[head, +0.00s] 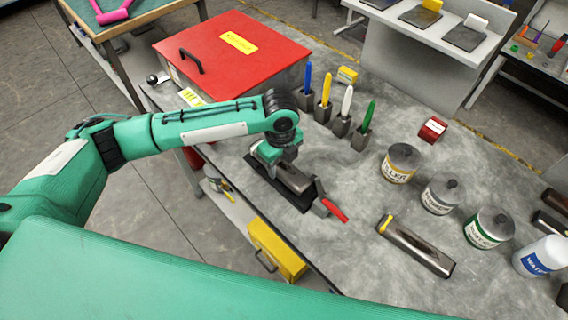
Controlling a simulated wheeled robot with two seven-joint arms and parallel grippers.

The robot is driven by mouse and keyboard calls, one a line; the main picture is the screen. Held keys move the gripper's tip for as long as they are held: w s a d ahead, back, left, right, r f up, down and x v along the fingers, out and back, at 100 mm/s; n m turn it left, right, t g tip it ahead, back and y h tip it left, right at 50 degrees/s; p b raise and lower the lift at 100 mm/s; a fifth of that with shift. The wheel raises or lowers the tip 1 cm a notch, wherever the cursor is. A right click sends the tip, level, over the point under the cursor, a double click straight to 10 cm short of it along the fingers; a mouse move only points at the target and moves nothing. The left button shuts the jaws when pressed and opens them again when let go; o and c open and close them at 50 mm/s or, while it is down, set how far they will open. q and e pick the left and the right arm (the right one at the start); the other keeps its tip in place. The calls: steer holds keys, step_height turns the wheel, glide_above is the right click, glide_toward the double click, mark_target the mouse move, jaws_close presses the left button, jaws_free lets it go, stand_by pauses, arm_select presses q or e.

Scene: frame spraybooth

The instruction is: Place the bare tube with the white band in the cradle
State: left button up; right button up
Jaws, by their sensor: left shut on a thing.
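My left gripper (270,156) is shut on the upper-left end of a bare metal tube (294,178). The tube lies in line with the dark cradle (263,182), in or just above it; I cannot tell whether it touches. The gripper covers that end of the tube, and I cannot make out a white band. The cradle has a clamp with a red handle (335,211) at its lower-right end. A second metal tube (418,248) with a yellow band lies on the bench to the right. My right gripper is not in view.
Upright markers in holders (342,115) stand behind the cradle. Several tins (441,193) and a white bottle (538,257) stand to the right. A red-lidded box (228,55) is at the back left. A small red box (432,129) stands on the grey bench.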

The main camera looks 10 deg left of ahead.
mark_target(284, 168)
arm_select(q)
steer(key=shift+w+d, duration=0.4)
steer(key=shift+w, duration=0.15)
step_height(284, 168, down, 3)
steer(key=shift+r+p, duration=0.15)
steer(key=shift+p, duration=0.6)
steer(key=shift+f, duration=0.4)
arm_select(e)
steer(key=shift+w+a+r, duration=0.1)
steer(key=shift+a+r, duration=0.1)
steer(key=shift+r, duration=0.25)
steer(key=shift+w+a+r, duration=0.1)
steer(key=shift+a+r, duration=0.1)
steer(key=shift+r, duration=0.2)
arm_select(q)
steer(key=o, duration=1.1)
steer(key=shift+f, duration=0.15)
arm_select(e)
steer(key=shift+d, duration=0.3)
